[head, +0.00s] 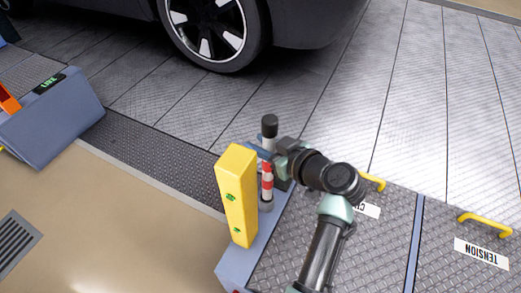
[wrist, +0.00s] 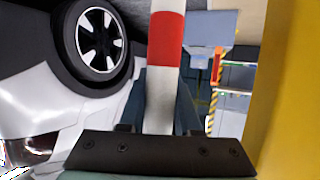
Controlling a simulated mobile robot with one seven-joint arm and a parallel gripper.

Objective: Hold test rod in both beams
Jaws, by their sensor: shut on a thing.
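The test rod (head: 267,182) is upright, with red and white bands and a black top. My gripper (head: 266,152) is shut around its upper part, below the black top. In the wrist view the rod (wrist: 165,40) runs between my two fingers (wrist: 160,108). A yellow post (head: 237,192) stands just left of the rod, and two green marks or lights show on its face, one above the other. The post also fills the right edge of the wrist view (wrist: 290,90). The beams themselves are not visible. The rod's lower end is close to a grey round piece.
The post stands on a blue-grey base (head: 232,272). Metal floor plates with yellow handles (head: 485,223) and a TENSION label (head: 481,253) lie to the right. A car wheel (head: 210,30) is behind. A grey console (head: 50,118) with a green display stands at left.

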